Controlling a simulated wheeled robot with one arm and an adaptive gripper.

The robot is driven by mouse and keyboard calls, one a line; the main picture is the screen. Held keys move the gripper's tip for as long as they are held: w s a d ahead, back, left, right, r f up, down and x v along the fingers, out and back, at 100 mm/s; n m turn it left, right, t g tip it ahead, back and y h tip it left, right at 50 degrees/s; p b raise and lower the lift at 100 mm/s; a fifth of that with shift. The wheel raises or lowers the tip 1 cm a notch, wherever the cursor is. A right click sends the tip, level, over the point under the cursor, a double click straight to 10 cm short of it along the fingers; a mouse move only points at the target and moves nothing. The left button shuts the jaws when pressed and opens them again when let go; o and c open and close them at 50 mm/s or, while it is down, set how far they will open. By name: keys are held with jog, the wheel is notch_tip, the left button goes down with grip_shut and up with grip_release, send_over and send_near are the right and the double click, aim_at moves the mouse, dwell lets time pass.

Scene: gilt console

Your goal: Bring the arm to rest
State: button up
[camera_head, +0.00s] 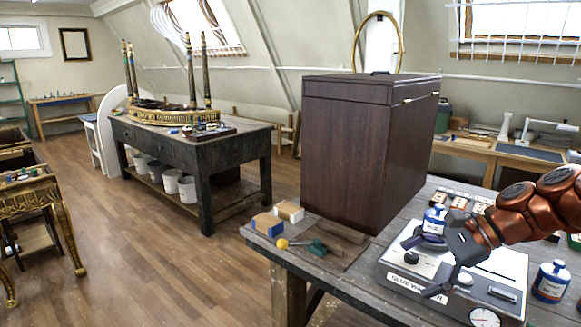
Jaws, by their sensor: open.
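My arm (535,209), copper-red with dark joints, reaches in from the right edge over the near workbench. My gripper (424,267) is dark and open, with its two fingers spread toward the left. It is over the grey glue warmer (400,282), and I see nothing between its fingers. A blue-and-white jar (436,214) stands just behind the upper finger, at the back of the warmer. I cannot tell whether the finger touches the jar or the warmer.
A tall dark wooden cabinet (343,150) stands on the workbench (345,275), left of my gripper. A second blue-and-white jar (551,281) stands right of the warmer. Blocks (268,224) and hand tools (312,247) lie at the left edge.

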jog(key=s+a+f+n+g+h, duration=0.4)
jog(key=s+a+n, duration=0.3)
jog(key=s+a, duration=0.4)
jog(key=s+d+f+n+h, duration=0.2)
jog(key=s+f+n+h, duration=0.1)
jog(key=s, duration=0.5)
jog(key=s+d+f+n+h, duration=0.2)
jog(key=s+f+n, duration=0.3)
jog(key=s, duration=0.3)
jog(key=shift+s+f+h, duration=0.3)
jog(key=shift+s+h, duration=0.1)
jog(key=shift+d, duration=0.1)
jog(key=shift+c, duration=0.5)
